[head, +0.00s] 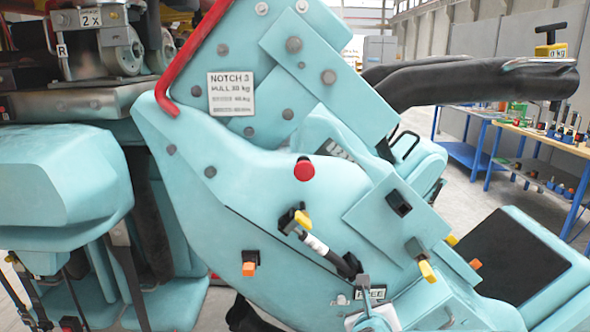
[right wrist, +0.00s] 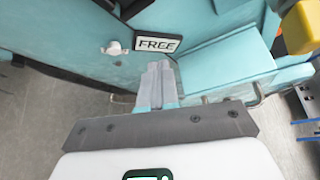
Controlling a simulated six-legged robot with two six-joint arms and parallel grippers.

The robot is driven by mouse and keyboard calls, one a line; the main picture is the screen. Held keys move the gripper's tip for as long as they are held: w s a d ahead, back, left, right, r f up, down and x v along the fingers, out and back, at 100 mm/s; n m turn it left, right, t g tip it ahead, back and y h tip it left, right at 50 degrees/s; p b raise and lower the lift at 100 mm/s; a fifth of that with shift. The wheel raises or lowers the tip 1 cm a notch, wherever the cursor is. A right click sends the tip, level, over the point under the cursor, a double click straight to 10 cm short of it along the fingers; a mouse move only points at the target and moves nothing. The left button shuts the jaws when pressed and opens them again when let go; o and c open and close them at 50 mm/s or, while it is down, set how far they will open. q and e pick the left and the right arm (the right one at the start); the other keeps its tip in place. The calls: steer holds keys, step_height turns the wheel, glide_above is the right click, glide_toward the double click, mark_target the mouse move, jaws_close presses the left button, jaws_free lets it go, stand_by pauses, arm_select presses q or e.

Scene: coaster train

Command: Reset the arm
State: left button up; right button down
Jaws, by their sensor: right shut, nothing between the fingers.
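My right gripper (head: 364,282) is low in the head view, in front of the teal train car (head: 270,190) and next to its FREE label (head: 371,293). In the right wrist view its grey fingers (right wrist: 156,85) are shut together with nothing between them. They point at the teal panel, just below the FREE label (right wrist: 157,44). I cannot tell whether the fingertips touch the panel. My left gripper is not in view.
The car carries a red button (head: 303,170), a yellow-tipped lever (head: 302,220), an orange tab (head: 249,268) and a red bar (head: 190,60). A dark padded bar (head: 470,85) juts right. A workbench (head: 540,138) with tools stands at the back right.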

steer(key=s+d+f+n+g+y, duration=0.15)
steer(key=s+f+n, duration=0.25)
steer(key=f, duration=0.5)
steer(key=s+d+f+n+g, duration=0.1)
steer(key=s+f+n+g, duration=0.25)
steer(key=f, duration=0.55)
steer(key=s+d+f+n+g+y, duration=0.1)
steer(key=s+f+n, duration=0.35)
steer(key=f, duration=0.35)
steer(key=s+a+f+n+g+y, duration=0.1)
steer(key=s+a+f+n+g, duration=0.1)
steer(key=s+n, duration=0.4)
steer(key=s+a+f+n+g+y, duration=0.2)
steer(key=s+a+n, duration=0.1)
steer(key=s+n, duration=0.4)
steer(key=s+a+f+n+g+y, duration=0.2)
steer(key=s+a+n, duration=0.1)
steer(key=s+n, duration=0.3)
steer(key=shift+s+f, duration=0.25)
steer(key=shift+s, duration=0.2)
